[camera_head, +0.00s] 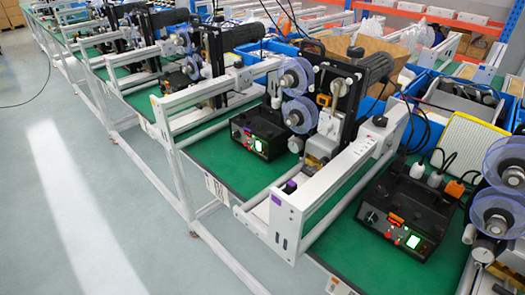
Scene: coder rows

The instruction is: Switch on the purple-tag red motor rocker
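Neither of my grippers is in view. A purple tag (290,187) sits on the end of a white rail frame in the middle of the view. Left of this frame, a black control box (262,128) stands on the green bench top, with a small green-lit switch (258,146) on its front. Right of the frame, a second black control box (410,205) has a larger green-lit switch (412,241) and small red spots beside it. The red motor rocker is too small to make out for certain, and I cannot tell its position.
White rail frames (325,190) stick out across the green benches (225,160) towards the aisle. Clear purple-blue reels (297,75) stand above the boxes. Similar stations recede to the upper left. The pale floor (85,200) at left is clear.

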